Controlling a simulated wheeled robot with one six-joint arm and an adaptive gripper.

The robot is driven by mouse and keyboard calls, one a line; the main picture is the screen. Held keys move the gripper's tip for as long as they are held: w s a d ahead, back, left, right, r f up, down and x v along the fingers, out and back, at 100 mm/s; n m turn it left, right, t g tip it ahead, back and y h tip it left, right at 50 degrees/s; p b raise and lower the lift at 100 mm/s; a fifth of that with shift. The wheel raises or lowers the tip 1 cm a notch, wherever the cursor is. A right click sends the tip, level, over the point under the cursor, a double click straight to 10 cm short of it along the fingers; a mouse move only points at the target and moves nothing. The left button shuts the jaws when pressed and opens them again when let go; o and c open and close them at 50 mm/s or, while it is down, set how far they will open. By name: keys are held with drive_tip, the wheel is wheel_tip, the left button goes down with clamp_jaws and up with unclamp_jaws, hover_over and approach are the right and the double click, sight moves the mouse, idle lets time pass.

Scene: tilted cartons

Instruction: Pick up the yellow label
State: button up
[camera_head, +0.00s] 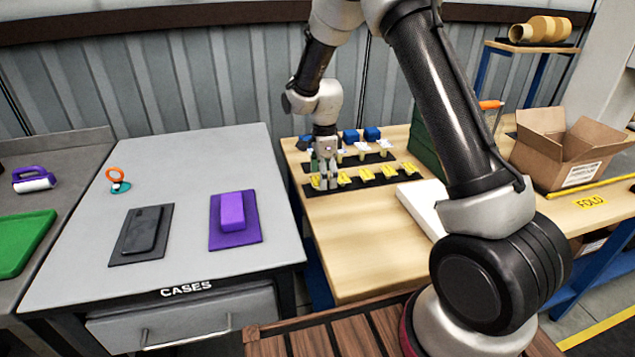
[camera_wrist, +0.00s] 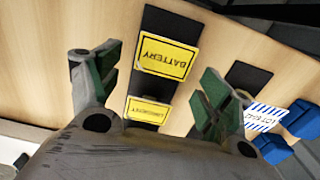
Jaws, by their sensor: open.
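Several yellow labels lie in a row along a black strip on the wooden table in the head view. One yellow label (camera_head: 367,173) is near the middle of that row. My gripper (camera_head: 325,182) points down over the row's left end. In the wrist view, a yellow label reading BATTERY (camera_wrist: 166,57) lies on the black strip (camera_wrist: 165,22). A second yellow label (camera_wrist: 148,112) with smaller print lies nearer the palm. My gripper's green-padded fingers (camera_wrist: 160,85) are spread to either side of the labels, with nothing held between them.
A second row with white labels and blue blocks (camera_head: 372,134) stands behind. An open carton (camera_head: 570,148) and a white slab (camera_head: 424,205) are to the right. The grey CASES table (camera_head: 70,255) at left holds a purple case (camera_head: 232,211) and a black case (camera_head: 143,231).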

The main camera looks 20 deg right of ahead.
drive_tip(key=c, duration=0.7)
